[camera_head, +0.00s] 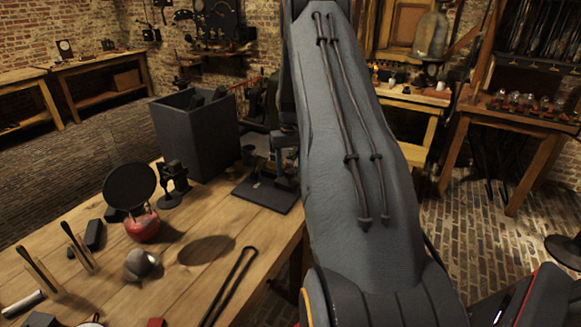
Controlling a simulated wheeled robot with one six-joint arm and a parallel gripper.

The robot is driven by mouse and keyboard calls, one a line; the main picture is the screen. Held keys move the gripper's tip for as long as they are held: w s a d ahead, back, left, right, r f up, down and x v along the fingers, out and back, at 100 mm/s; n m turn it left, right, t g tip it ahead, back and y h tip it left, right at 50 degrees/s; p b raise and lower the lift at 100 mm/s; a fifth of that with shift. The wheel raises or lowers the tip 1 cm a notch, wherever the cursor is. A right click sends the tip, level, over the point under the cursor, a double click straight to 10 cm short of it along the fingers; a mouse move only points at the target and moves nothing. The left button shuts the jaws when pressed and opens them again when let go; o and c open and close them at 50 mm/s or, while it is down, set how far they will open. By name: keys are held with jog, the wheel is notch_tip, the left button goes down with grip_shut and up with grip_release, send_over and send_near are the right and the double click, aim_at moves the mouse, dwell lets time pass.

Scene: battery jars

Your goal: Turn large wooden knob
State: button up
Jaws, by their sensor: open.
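I cannot make out a large wooden knob in this view. My grey arm fills the middle of the picture and runs up out of the top edge, hiding part of the room behind it. My gripper is not in view. A black device on a flat base (268,192) stands at the right end of the near wooden table (185,212), partly behind my arm. Whether it carries a knob is hidden or too small to tell.
The table holds a dark grey bin (195,135), a black disc (129,186) over a red round base (143,226), a grey rounded object (140,264) and black tongs (229,287). Benches line the back wall. A workbench (520,118) with glassware stands right. Brick floor (490,240) lies open at right.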

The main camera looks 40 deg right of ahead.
jog(key=shift+f, duration=0.1)
jog(key=c, duration=1.1)
jog(key=shift+o, duration=0.2)
jog(key=shift+m+b, duration=0.3)
jog(key=shift+m, duration=0.1)
jog(key=shift+m+b, duration=0.6)
jog(key=shift+m, duration=0.5)
jog(key=m+b, duration=0.1)
jog(key=m, duration=0.2)
jog(key=shift+m+b, duration=0.3)
jog(key=m+b, duration=0.2)
jog(key=m, duration=0.3)
jog(key=shift+m, duration=0.4)
jog(key=shift+d, duration=0.1)
